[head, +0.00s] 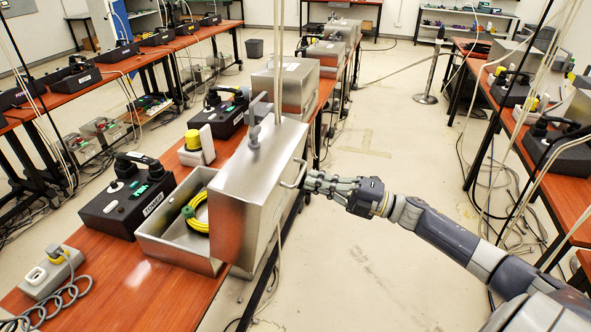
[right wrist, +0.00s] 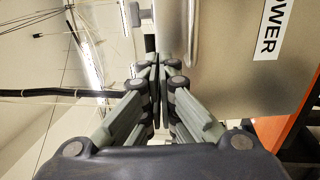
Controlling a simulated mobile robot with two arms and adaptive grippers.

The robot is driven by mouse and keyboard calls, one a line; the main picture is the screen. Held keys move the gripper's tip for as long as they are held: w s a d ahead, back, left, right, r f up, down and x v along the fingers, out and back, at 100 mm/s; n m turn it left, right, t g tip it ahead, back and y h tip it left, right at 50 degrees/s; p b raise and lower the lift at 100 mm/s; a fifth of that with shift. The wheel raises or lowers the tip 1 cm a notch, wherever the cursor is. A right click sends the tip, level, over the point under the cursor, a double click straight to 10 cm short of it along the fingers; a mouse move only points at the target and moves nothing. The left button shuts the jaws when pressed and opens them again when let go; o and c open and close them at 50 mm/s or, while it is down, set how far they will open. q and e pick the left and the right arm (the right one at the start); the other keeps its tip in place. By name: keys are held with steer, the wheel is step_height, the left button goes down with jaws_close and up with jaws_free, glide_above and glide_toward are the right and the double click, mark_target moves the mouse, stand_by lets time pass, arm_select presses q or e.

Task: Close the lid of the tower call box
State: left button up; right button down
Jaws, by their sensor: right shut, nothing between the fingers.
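The tower call box is a brushed-metal case on the orange-brown table in the head view. Its lower tray (head: 170,255) is open and holds a coiled yellow cable (head: 197,212). Its deep lid (head: 240,215) stands raised on the right side of the tray. A metal handle (head: 296,174) is on the lid's right side. The lid face shows in the right wrist view (right wrist: 235,95) with a label (right wrist: 270,28) reading "OWER", partly cut off. My right gripper (head: 310,180) is shut and empty, its fingertips (right wrist: 160,62) close beside the handle; contact is unclear. My left gripper is out of view.
A black phone unit (head: 128,203) and a grey socket box (head: 50,272) with a coiled cord are left of the tray. A yellow-topped device (head: 194,148) and another metal case (head: 285,85) stand behind. The aisle floor (head: 375,150) on the right is mostly clear.

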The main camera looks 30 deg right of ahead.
mark_target(284, 170)
steer(key=p+x, duration=0.1)
steer(key=x, duration=0.3)
steer(key=shift+r, duration=0.15)
steer(key=shift+p+x, duration=0.5)
steer(key=shift+x, duration=0.25)
steer(key=shift+d, duration=0.1)
